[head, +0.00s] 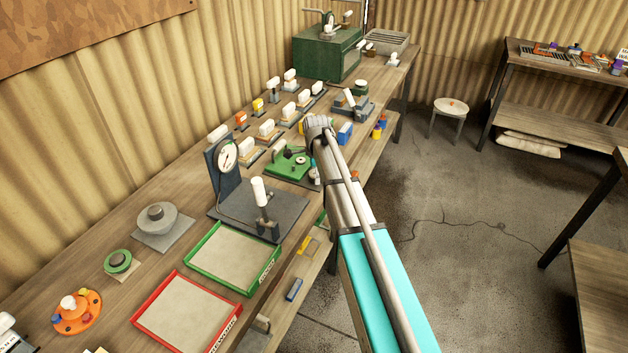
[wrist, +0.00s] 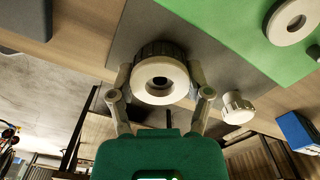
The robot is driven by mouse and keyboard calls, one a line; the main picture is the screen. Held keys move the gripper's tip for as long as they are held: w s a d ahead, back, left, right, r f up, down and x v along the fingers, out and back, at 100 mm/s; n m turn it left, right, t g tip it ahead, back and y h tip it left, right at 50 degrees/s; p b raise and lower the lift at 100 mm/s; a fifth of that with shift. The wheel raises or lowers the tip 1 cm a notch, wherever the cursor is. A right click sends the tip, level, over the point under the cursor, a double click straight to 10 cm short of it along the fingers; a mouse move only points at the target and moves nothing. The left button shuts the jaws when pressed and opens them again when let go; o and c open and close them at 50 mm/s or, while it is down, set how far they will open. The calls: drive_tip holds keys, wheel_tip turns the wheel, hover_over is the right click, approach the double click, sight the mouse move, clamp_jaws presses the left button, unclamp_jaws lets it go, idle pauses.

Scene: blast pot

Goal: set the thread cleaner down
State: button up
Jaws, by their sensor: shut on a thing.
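In the wrist view, a round piece with a black ribbed body and a cream ring face (wrist: 178,71) sits between the two fingers of my gripper (wrist: 161,92). It appears to be the thread cleaner, seen end-on. My gripper is shut on it, one finger on each side. A grey plate lies behind it; I cannot tell whether the piece touches the plate. In the head view my arm reaches to the bench's front edge beside a green fixture (head: 287,165), and it hides the fingers and the held piece.
A small cream knob (wrist: 237,107) is close to the right finger in the wrist view. A blue block (wrist: 298,132) is farther right. On the bench (head: 120,221) are a dial gauge stand (head: 227,155), a green tray (head: 235,258), a red tray (head: 187,313) and several white-topped parts.

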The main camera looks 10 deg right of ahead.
drive_tip(key=shift+f, duration=0.15)
drive_tip(key=shift+f, duration=0.1)
drive_tip(key=o, duration=1.3)
drive_tip(key=shift+r, duration=0.2)
wheel_tip(320, 180, up, 12)
drive_tip(key=p, duration=1.2)
